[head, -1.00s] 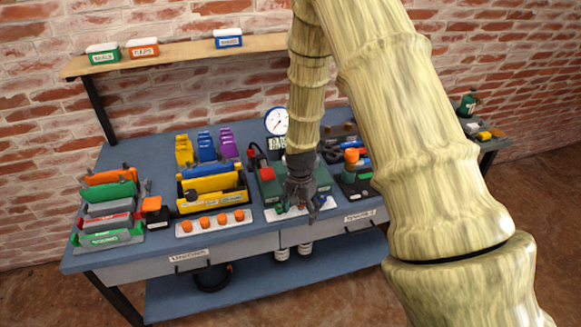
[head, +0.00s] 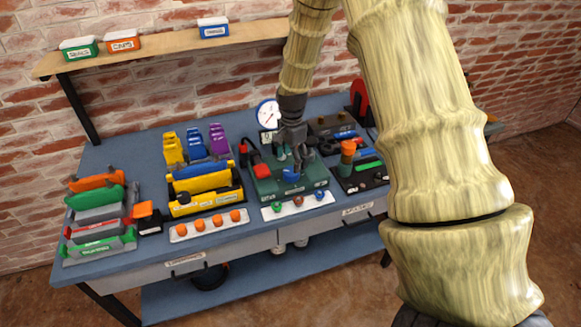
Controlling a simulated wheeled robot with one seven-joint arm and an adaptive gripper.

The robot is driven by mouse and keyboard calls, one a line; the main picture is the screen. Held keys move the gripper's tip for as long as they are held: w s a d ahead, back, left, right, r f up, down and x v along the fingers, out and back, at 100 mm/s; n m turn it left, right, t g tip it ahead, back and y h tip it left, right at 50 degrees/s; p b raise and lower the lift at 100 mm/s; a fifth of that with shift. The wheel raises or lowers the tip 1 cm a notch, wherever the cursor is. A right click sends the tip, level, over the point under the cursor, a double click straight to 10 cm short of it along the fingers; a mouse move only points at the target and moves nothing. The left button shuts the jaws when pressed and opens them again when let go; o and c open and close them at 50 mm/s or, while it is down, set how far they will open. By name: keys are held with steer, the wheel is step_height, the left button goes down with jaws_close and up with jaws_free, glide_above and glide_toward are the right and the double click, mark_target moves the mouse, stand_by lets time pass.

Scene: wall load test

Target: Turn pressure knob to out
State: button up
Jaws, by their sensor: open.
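The green test unit (head: 262,187) stands on the blue bench, with a round white pressure gauge (head: 267,113) behind it. A blue knob (head: 291,173) shows on top of the unit, just below my gripper. My gripper (head: 296,164) is open, fingers pointing down over the unit. I cannot tell whether the fingers touch the knob. My gripper and wrist hide part of the unit's top and the gauge's right edge. Which way the knob points is too small to read.
A white strip (head: 265,212) with coloured buttons lies in front of the unit. Yellow, blue and purple holders (head: 203,146) and a yellow fixture (head: 200,200) stand left. A black block with an orange-topped part (head: 347,150) is close on the right. A shelf (head: 150,52) runs above.

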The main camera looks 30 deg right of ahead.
mark_target(291, 171)
steer(key=shift+a+f+p, duration=0.1)
steer(key=shift+f+p, duration=0.45)
steer(key=shift+f, duration=1.95)
steer(key=c, duration=1)
